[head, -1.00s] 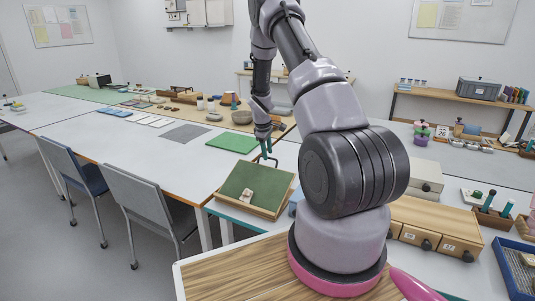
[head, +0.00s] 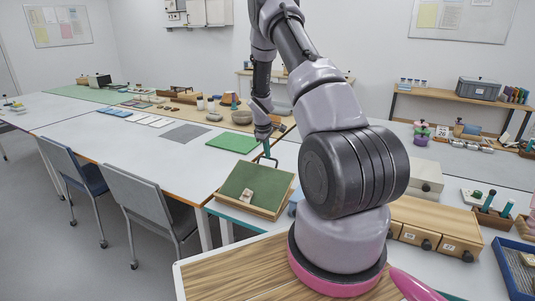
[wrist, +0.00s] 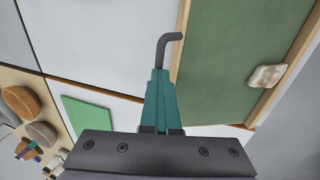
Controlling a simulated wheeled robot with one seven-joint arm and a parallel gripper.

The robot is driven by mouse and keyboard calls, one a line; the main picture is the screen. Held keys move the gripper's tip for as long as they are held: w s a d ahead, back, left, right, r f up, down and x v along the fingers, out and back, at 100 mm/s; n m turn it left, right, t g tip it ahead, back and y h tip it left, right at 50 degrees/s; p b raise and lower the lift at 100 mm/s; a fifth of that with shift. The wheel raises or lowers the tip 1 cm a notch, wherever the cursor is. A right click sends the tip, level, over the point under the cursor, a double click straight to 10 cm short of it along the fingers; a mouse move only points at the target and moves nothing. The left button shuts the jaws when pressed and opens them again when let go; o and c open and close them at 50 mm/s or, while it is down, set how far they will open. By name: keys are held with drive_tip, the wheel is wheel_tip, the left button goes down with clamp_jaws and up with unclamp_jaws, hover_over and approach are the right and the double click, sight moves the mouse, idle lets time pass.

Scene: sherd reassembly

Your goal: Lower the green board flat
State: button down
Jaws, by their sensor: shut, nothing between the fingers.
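The green board (head: 257,179) rests tilted in a wooden frame on the near table, its far edge higher than its near ledge. In the wrist view the green board (wrist: 230,50) fills the upper right. A small pale sherd (head: 246,196) sits against the ledge; it also shows in the wrist view (wrist: 266,76). My gripper (head: 267,148) is by the board's raised far edge, its teal fingers shut (wrist: 158,85). A dark bent rod (wrist: 165,48) extends from the fingertips beside the board's edge. I cannot tell whether the rod touches the board.
A flat green mat (head: 233,142) and a grey mat (head: 185,133) lie on the long white table beyond. Wooden drawers (head: 432,228) stand to the right. A grey chair (head: 145,200) is at the left.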

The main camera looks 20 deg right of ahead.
idle(0.9)
drive_tip(key=c, duration=0.9)
unclamp_jaws()
drive_tip(key=v, duration=1.1)
drive_tip(key=shift+f, duration=0.1)
